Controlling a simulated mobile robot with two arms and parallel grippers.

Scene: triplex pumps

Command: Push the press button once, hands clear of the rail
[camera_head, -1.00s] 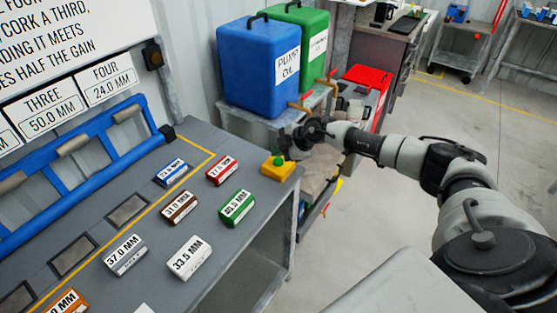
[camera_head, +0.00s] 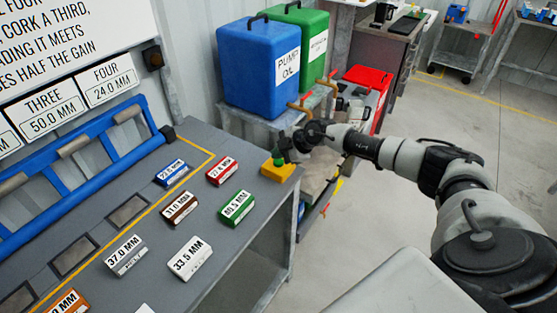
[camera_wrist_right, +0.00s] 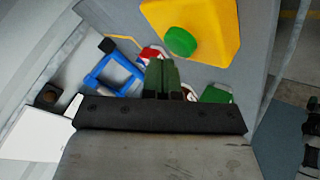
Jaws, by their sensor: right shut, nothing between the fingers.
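The press button is a green knob (camera_head: 278,162) on a yellow box (camera_head: 281,172) at the right edge of the grey bench. In the right wrist view the green button (camera_wrist_right: 181,41) on its yellow box (camera_wrist_right: 215,22) is beyond my fingertips. My right gripper (camera_head: 283,147) is shut and empty, close above the button in the head view. Its dark green fingers (camera_wrist_right: 162,76) are together, apart from the button in the wrist view. The blue rail (camera_head: 90,133) with grey rollers runs along the back left of the bench, well away from my right gripper. My left gripper is not in view.
Several labelled blocks, such as the green one (camera_head: 237,208) and the white one (camera_head: 190,257), lie on the bench (camera_head: 150,285). Blue (camera_head: 262,70) and green (camera_head: 305,40) containers stand beyond. Open floor lies to the right.

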